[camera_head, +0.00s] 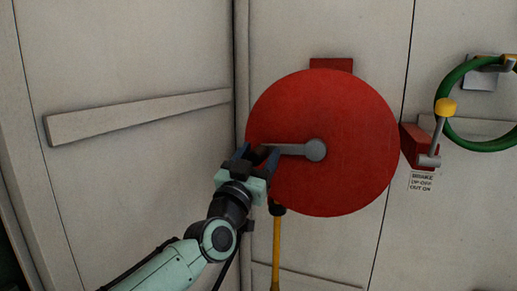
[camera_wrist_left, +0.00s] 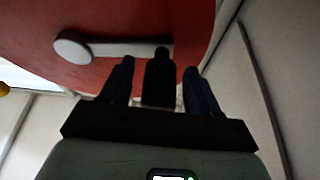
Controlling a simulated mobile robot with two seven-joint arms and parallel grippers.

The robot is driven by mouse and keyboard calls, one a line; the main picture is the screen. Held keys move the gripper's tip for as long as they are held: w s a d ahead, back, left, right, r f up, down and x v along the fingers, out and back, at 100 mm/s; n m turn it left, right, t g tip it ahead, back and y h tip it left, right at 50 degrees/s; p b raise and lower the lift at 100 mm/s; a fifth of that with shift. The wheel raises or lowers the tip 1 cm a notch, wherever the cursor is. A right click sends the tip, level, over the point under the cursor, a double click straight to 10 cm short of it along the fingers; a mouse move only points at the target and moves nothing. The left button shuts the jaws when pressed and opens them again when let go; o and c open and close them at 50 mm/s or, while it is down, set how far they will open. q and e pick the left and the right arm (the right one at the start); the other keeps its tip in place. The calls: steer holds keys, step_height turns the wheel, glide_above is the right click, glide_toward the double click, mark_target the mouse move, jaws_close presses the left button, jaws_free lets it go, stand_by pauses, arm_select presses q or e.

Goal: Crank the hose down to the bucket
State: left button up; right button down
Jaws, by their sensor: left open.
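A large red reel disc (camera_head: 345,115) is on the pale wall. A grey crank arm (camera_head: 290,149) runs from its hub leftward; it also shows in the wrist view (camera_wrist_left: 115,50). A dark crank handle (camera_wrist_left: 157,80) sticks out from the arm's outer end. My left gripper (camera_head: 262,165) is at that end, its fingers open on either side of the handle, with gaps visible in the wrist view (camera_wrist_left: 158,85). A yellow hose (camera_head: 276,250) with a black upper fitting (camera_head: 278,210) hangs below the disc. The bucket and my right gripper are not in view.
Right of the reel is a red brake box (camera_head: 412,146) with a grey lever and yellow knob (camera_head: 445,107). A brake label (camera_head: 422,181) is below it. A green ring (camera_head: 451,82) hangs at the far right. A slanted pale bar (camera_head: 140,114) crosses the left wall.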

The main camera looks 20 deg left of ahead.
arm_select(q)
jaws_close()
stand_by(0.3)
